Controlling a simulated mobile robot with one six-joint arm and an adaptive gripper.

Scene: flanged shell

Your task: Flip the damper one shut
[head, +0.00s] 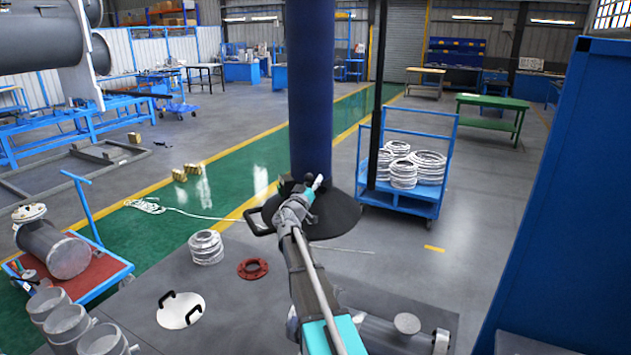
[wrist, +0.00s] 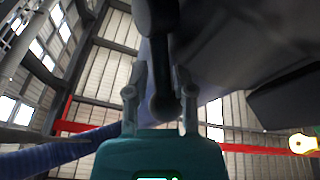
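A dark blue vertical duct (head: 311,85) ends low in a black cone-shaped hood (head: 335,222), with a black loop handle (head: 258,224) at its left. My gripper (head: 306,192) is at the hood's upper front, where duct and cone meet. In the wrist view my gripper (wrist: 160,92) is open, its two fingers apart. A dark lever with a rounded end (wrist: 164,106) reaches down between them, with gaps visible at both sides. It seems to be the damper lever; its pivot is not clear. In the head view my arm hides part of the hood.
A blue cart (head: 410,195) with stacked metal rings stands right of the hood. Below are a grey table (head: 235,325) with a ring stack (head: 206,247), a red flange (head: 252,268) and a white disc with black handles (head: 181,310). A tall blue cabinet (head: 565,190) bounds the right.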

